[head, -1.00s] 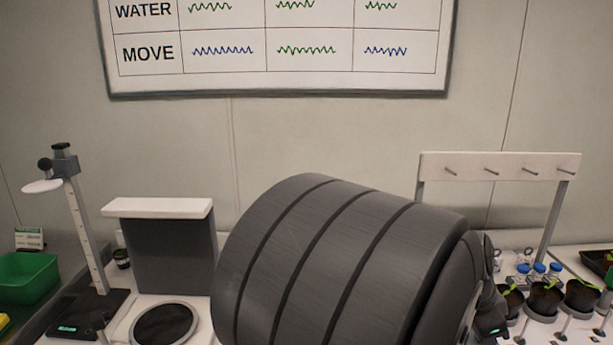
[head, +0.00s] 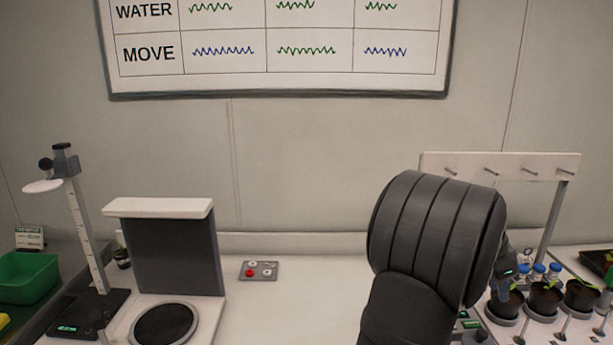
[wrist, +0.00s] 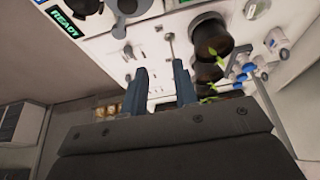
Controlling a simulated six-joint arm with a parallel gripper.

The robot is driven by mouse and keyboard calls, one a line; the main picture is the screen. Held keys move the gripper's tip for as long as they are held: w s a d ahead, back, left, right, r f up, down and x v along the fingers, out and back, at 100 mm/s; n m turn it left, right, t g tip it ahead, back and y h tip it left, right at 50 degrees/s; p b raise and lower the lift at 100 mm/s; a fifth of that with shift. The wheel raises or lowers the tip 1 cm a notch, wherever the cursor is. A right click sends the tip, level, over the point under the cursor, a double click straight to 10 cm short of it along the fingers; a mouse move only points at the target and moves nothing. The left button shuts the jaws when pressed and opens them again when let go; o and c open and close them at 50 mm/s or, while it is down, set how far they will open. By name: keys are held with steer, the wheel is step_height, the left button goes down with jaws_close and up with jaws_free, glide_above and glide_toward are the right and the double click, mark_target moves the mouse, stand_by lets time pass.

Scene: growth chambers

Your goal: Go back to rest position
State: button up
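My gripper (wrist: 160,68) shows in the wrist view with its two blue-grey fingers apart and nothing held between them. White bench surface shows beyond and between the fingers. In the head view my dark arm stands right of centre, and it hides most of the gripper behind it. Potted seedlings (head: 546,298) stand in a row of holders just right of the arm. They also show near the fingers in the wrist view as dark pots (wrist: 211,38), apart from the fingers.
A white rack with pegs (head: 500,166) stands behind the pots, with blue-capped bottles (head: 538,270) below. On the left are a grey stand with a white top (head: 160,207), a measuring post (head: 83,225) and a green bin (head: 28,276). A small red-button panel (head: 259,271) lies mid-bench, with clear bench around it.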

steer(key=w+f, duration=0.4)
steer(key=w, duration=0.4)
steer(key=shift+w, duration=0.35)
steer(key=s+d+r, duration=0.2)
steer(key=s+r, duration=0.2)
steer(key=s, duration=0.2)
steer(key=s+a, duration=0.6)
steer(key=s, duration=0.1)
steer(key=shift+s, duration=0.4)
steer(key=shift+d+r, duration=0.1)
